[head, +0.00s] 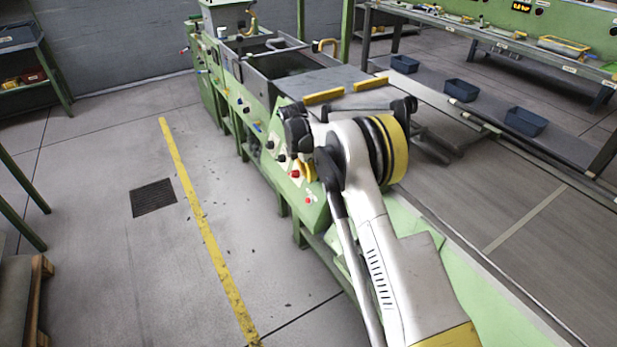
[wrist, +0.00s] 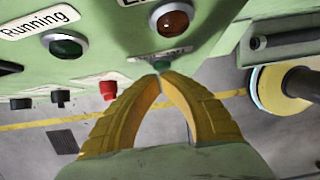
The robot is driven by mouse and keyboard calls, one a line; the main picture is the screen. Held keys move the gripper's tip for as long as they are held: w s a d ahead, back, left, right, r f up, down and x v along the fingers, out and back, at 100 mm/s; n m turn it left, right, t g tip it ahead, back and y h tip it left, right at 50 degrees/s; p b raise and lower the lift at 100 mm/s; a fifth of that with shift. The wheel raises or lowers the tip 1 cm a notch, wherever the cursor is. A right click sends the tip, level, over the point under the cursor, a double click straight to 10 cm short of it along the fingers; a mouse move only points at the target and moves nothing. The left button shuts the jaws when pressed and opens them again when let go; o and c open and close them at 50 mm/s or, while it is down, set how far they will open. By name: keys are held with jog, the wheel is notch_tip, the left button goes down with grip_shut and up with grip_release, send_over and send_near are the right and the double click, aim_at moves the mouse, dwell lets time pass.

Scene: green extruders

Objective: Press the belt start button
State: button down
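A green panel fills the top of the wrist view. A small green button (wrist: 162,66) sits on it under a label (wrist: 160,54) that is too blurred to read; I cannot tell whether this is the belt start button. My gripper (wrist: 162,76) has its two yellow fingers meeting at the tips, with nothing visible between them. The tips are right at the green button, and I cannot tell whether they touch it. In the head view my gripper (head: 306,172) is at the side panel of the green machine (head: 318,214), where my arm hides part of the controls.
The panel also has a dark green lamp (wrist: 65,45) labelled "Running", an orange lamp (wrist: 172,20), a red button (wrist: 108,90) and black knobs (wrist: 60,97). The floor left of the machine is clear, with a yellow line (head: 200,220) and a drain grate (head: 153,197).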

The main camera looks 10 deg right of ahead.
jog(key=shift+w+d+f, duration=0.25)
jog(key=shift+d, duration=0.4)
jog(key=shift+s+a+r, duration=0.15)
jog(key=shift+a+r, duration=0.1)
jog(key=shift+a, duration=0.25)
jog(key=a+p+v, duration=0.2)
jog(key=p+v, duration=0.2)
jog(key=v, duration=0.7)
jog(key=shift+s+a+p, duration=0.3)
jog(key=shift+s+p, duration=0.1)
